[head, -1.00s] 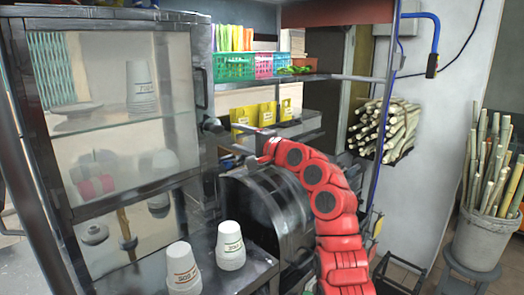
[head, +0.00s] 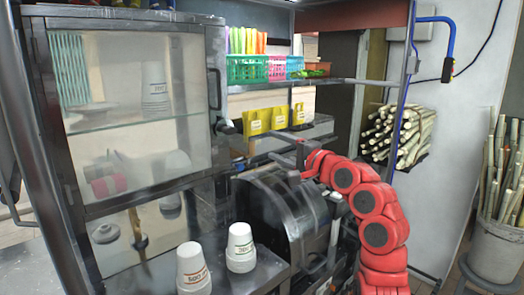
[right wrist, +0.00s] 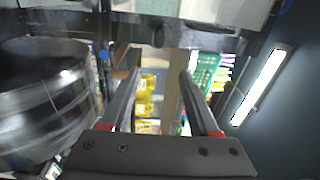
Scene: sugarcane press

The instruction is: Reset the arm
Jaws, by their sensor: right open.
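My right arm is red and comes up from the lower right of the head view, bending left. Its gripper (head: 290,160) is small there, in front of the press machine (head: 282,215) and below the shelf with yellow packets. In the right wrist view the two dark fingers of the right gripper (right wrist: 160,75) stand apart with nothing between them. Yellow packets (right wrist: 147,100) show beyond the gap. My left gripper is in neither view.
A glass cabinet (head: 217,125) stands at left. Two stacks of white cups, one nearer (head: 193,270) and one farther (head: 240,248), stand on the metal counter. Colored baskets (head: 248,68) sit on the upper shelf. A bucket (head: 497,250) of cane stands at right.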

